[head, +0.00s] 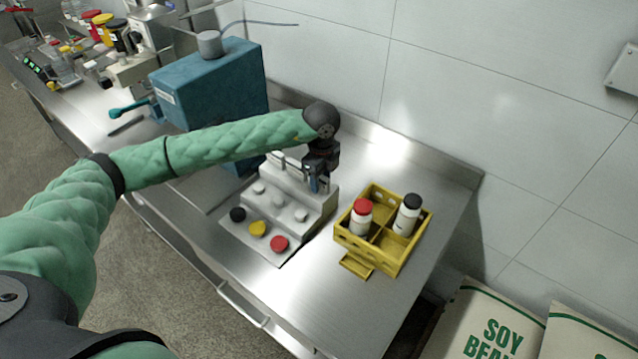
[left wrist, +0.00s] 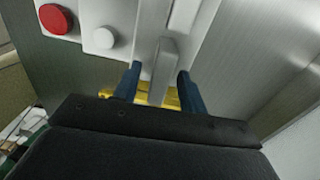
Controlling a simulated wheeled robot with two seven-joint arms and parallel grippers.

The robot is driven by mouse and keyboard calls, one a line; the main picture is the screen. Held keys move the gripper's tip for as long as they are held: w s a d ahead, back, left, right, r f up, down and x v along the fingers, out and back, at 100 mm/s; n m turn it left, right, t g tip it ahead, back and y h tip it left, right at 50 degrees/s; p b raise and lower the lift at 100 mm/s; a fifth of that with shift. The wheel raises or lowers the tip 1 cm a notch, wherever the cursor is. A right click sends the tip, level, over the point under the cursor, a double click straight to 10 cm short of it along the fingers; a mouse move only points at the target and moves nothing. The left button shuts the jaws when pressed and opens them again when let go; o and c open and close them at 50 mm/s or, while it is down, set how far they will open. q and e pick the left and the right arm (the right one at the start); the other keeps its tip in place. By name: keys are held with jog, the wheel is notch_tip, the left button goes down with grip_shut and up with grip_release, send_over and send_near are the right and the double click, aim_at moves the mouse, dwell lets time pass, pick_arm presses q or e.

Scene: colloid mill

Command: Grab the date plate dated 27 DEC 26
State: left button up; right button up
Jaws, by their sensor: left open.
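A pale stepped rack (head: 312,217) stands on the steel counter, with pale plate-like pieces (head: 291,157) at its top, partly hidden by my arm. No date can be read, so I cannot tell which is 27 DEC 26. My left gripper (head: 319,184) is over the rack's upper right end, pointing down. In the left wrist view its blue fingers (left wrist: 157,84) are open, one on each side of a narrow grey upright piece (left wrist: 166,62). I cannot tell whether they touch it. My right gripper is not in view.
A yellow crate (head: 357,246) with a red-capped and a black-capped bottle stands right of the rack. Black, yellow and red caps (head: 279,243) lie along the rack's front. A blue machine (head: 208,85) stands behind left. The counter's front right is clear.

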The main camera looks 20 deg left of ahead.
pick_arm(q)
grip_shut()
jog(key=shift+r, duration=0.1)
jog(key=shift+r, duration=0.1)
